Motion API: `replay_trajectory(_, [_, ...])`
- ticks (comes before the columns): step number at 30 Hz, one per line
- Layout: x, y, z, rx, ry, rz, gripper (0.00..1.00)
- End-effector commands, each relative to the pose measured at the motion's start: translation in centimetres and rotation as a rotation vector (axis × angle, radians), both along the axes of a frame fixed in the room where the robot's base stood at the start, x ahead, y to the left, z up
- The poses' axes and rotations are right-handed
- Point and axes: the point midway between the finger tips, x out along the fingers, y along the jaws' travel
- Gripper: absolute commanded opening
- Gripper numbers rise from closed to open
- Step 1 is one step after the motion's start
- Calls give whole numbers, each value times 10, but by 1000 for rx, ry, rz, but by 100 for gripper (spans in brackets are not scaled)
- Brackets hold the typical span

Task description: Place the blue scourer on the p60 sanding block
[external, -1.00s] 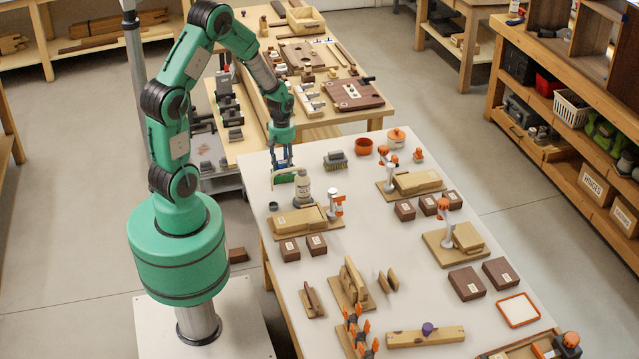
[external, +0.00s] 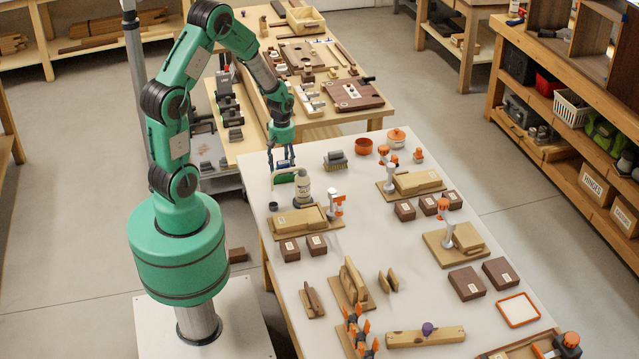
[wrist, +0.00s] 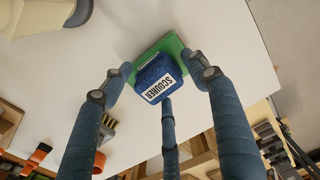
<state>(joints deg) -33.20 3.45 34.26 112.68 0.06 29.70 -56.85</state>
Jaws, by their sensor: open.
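The blue scourer (wrist: 153,71), labelled SCOURER, shows in the wrist view between the fingers of my gripper (wrist: 156,88). It appears to rest on a flat green block (wrist: 172,45), which shows past its edges. No P60 mark is readable, so I cannot confirm that this is the sanding block. The fingers are spread around the scourer, with gaps at the sides. In the external view my gripper (external: 281,161) is low over the far left corner of the white table, above the green block (external: 287,178). The scourer is mostly hidden by the fingers there.
A brush (external: 335,160) lies farther right, near an orange bowl (external: 363,146). A small dark cup (external: 273,206) and a wooden board with a clamp (external: 300,221) are nearer the front.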

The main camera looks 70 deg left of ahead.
Motion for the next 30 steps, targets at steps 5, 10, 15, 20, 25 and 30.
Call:
replay_trajectory(5, [1,0,16,1,-2,0,59])
replay_trajectory(10, [1,1,41,2,-3,0,59])
replay_trajectory(15, [1,0,70,1,-2,0,59])
replay_trajectory(20, [1,1,95,2,-2,0,59])
replay_trajectory(25, [0,0,112,0,-1,0,59])
replay_trajectory(30, [0,0,119,1,-1,0,59])
